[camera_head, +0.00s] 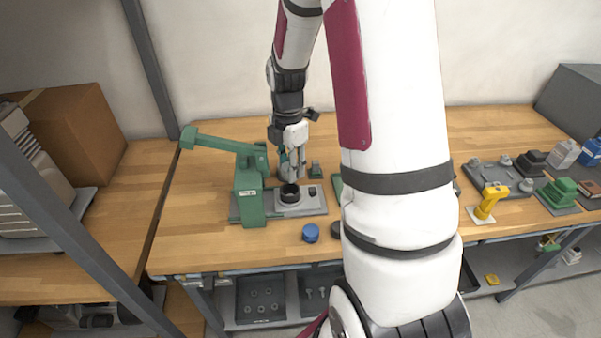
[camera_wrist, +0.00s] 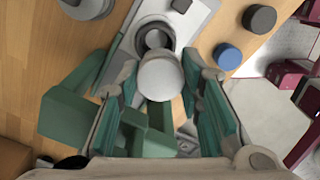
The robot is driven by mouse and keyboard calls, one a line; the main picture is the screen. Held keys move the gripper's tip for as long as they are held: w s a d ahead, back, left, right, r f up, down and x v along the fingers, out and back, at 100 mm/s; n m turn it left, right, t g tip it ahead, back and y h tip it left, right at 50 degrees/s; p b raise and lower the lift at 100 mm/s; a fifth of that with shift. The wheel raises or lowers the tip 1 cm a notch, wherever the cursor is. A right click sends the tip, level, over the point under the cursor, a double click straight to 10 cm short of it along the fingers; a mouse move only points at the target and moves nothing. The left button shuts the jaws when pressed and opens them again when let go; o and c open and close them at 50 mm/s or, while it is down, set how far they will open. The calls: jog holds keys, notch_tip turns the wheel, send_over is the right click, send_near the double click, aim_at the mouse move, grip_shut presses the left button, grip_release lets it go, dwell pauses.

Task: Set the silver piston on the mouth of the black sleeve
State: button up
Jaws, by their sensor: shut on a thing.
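The black sleeve (camera_head: 290,193) stands upright on a grey fixture plate beside the green press, its mouth facing up. In the wrist view the sleeve (camera_wrist: 157,38) shows as a dark ring with an open middle. The silver piston (camera_wrist: 160,78) is between the fingers of my gripper (camera_wrist: 160,88), which are shut on it. In the wrist view the piston covers the near edge of the sleeve. In the head view my gripper (camera_head: 291,165) is just above and behind the sleeve, pointing down. I cannot tell whether piston and sleeve touch.
The green press (camera_head: 250,195) stands directly left of the sleeve, its lever reaching up and left. A blue cap (camera_head: 311,233) lies in front of the fixture plate (camera_head: 315,205). A yellow tool (camera_head: 489,200) stands at the right. Bare bench lies left of the press.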

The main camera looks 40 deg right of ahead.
jog(key=shift+w+d, duration=0.1)
jog(key=shift+w, duration=0.15)
jog(key=shift+w+d+f, duration=0.1)
jog(key=shift+f, duration=0.05)
notch_tip(320, 180, down, 4)
jog(key=b, duration=0.3)
jog(key=shift+f, duration=0.15)
jog(key=shift+f, duration=0.8)
dwell(1.5)
jog(key=shift+s+f+p, duration=0.25)
jog(key=shift+f+p, duration=0.15)
jog(key=shift+p, duration=0.15)
dwell(1.2)
jog(key=o, duration=1.7)
jog(key=shift+w+r, duration=0.1)
jog(key=shift+w, duration=0.05)
jog(key=shift+r, duration=0.1)
